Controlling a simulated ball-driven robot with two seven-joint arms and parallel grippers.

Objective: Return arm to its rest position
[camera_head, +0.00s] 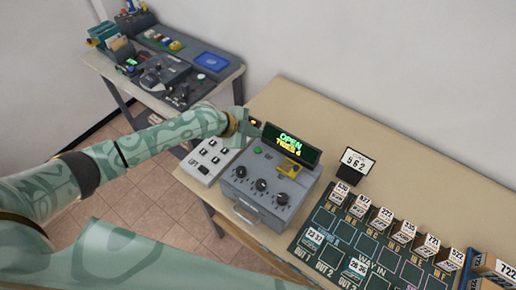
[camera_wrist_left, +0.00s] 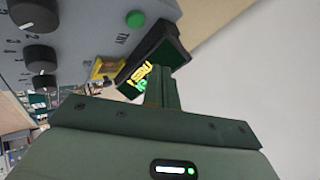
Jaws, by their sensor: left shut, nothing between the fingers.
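My left arm, pale green with darker swirls, reaches in from the left of the head view. Its gripper (camera_head: 252,124) is shut and empty, just left of the display of a grey control box (camera_head: 242,182). The display (camera_head: 291,144) reads "OPEN" and "TRIES 4". In the left wrist view the closed fingers (camera_wrist_left: 163,90) overlap the display (camera_wrist_left: 150,68); I cannot tell whether they touch it. The box's green button (camera_wrist_left: 135,19) and black knobs (camera_wrist_left: 39,52) also show there. My right gripper is not in view.
A white switch panel (camera_head: 207,158) lies left of the box on the wooden table (camera_head: 300,105). A side table (camera_head: 226,72) with devices stands at the back left.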

